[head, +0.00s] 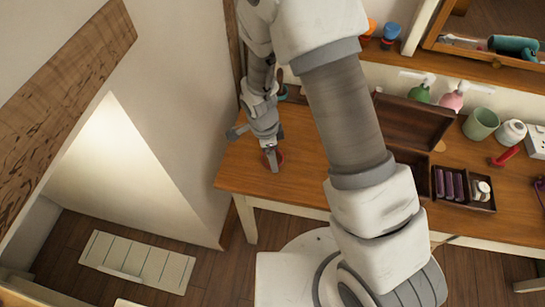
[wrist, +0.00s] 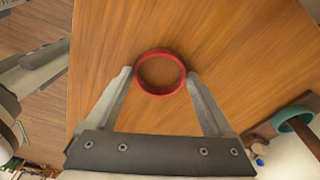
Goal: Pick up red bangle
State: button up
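The red bangle (wrist: 160,53) lies flat on the wooden table (wrist: 215,40). In the wrist view it sits between the tips of my gripper (wrist: 160,74), with a fingertip close to each side. The fingers are spread about as wide as the bangle; I cannot tell whether they touch it. In the head view my gripper (head: 272,160) points down at the left end of the table, and a small part of the red bangle (head: 281,158) shows beside it, the rest hidden by the fingers.
An open wooden box (head: 410,122), a compartment tray (head: 462,203), a green cup (head: 481,124) and a red-handled item (head: 505,156) stand to the right on the table. A teal ring-shaped thing (wrist: 293,118) is at the wrist view's right. The table around the bangle is clear.

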jog(key=c, duration=0.9)
jog(key=shift+r, duration=0.5)
notch_tip(320, 180, up, 4)
jog(key=shift+f, duration=0.2)
jog(key=s+d+r, duration=0.2)
jog(key=d+r, duration=0.4)
jog(key=d, duration=0.5)
jog(key=w+a+r+n+p, duration=0.2)
jog(key=w+a+n+p, duration=0.1)
jog(key=w, duration=0.6)
jog(key=w+a+r+n+p, duration=0.2)
jog(key=w+n+p, duration=0.3)
jog(key=w, duration=0.4)
jog(key=w+a+r+n+t+y+p, duration=0.1)
jog(key=w+a+n+p, duration=0.3)
jog(key=w, duration=0.5)
jog(key=shift+w+r+n+p, duration=0.25)
jog(key=shift+r+n+p, duration=0.35)
jog(key=shift+r+p, duration=0.45)
jog(key=shift+f, duration=0.15)
